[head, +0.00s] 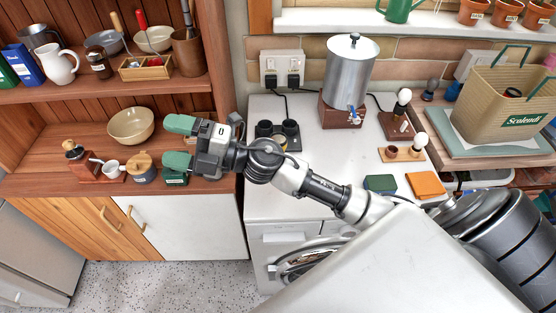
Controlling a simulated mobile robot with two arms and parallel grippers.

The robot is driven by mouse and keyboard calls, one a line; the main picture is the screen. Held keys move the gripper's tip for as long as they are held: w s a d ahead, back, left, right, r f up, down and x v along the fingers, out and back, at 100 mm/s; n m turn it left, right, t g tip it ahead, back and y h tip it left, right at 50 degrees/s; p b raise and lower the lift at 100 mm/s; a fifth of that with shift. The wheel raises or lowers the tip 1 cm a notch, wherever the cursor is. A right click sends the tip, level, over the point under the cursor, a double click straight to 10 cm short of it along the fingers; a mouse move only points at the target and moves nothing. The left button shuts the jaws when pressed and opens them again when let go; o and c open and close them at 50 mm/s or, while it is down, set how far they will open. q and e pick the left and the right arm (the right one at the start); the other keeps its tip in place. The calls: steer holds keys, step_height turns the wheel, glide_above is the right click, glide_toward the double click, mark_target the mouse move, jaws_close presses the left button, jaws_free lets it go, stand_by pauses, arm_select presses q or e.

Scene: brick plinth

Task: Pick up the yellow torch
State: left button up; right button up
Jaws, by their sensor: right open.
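I cannot make out a yellow torch anywhere in the head view. My right gripper (176,143) reaches left from the white counter to above the wooden counter. Its two green fingers are apart with nothing between them. A cream bowl (131,126) is just left of the fingers. A canister with a wooden lid (143,170) stands left of the lower finger. A dark green box (175,178) is below that finger and partly covered by it. My left gripper is not in view.
A red-brown grinder (78,160) and a small white cup (111,169) stand at the left. A shelf (70,88) overhangs the wooden counter. The white counter (320,155) has clear room in the middle.

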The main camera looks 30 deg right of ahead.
step_height(320, 180, down, 3)
steer(key=n+g+h, duration=0.1)
steer(key=n+g, duration=0.8)
steer(key=g+h, duration=0.4)
steer(key=h, duration=1.2)
glide_above(278, 138)
steer(key=a, duration=0.1)
step_height(278, 138, down, 2)
steer(key=shift+s+f, duration=0.1)
steer(key=shift+f, duration=0.15)
steer(key=shift+d+f, duration=0.2)
steer(key=shift+f, duration=0.1)
step_height(278, 138, down, 4)
steer(key=shift+f+p, duration=0.2)
steer(key=shift+p, duration=0.5)
steer(key=shift+d+f+p, duration=0.15)
steer(key=shift+f+p, duration=0.45)
steer(key=shift+f, duration=0.1)
step_height(278, 138, down, 4)
steer(key=shift+d+r+p, duration=0.15)
steer(key=shift+r+p, duration=0.1)
steer(key=shift+p, duration=0.45)
steer(key=shift+f, duration=0.3)
steer(key=c, duration=1.4)
steer(key=shift+o, duration=0.2)
steer(key=shift+r, duration=0.15)
